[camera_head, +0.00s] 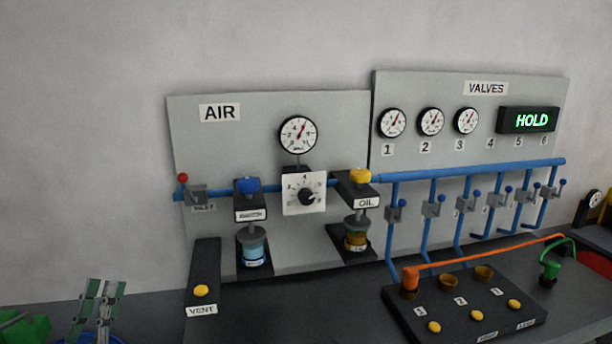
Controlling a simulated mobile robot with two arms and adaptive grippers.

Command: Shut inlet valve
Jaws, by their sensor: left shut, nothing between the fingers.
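The inlet valve (197,192) is a small grey valve on the left end of the blue pipe, low on the AIR panel. Its lever ends in a red knob (183,178), which stands up and to the left of the valve body. A small label (204,208), hard to read, sits under it. My left gripper (100,287) is at the bottom left, shut and empty, with its fingers pointing up. It is apart from the valve, below and to its left. My right gripper is not in view.
A black VENT block (204,262) with a yellow button stands below the valve. A blue-capped filter (248,199), dial gauge (298,134) and OIL unit (358,190) are to its right. A green object (28,328) lies at the lower left. The VALVES panel's display (528,120) reads HOLD.

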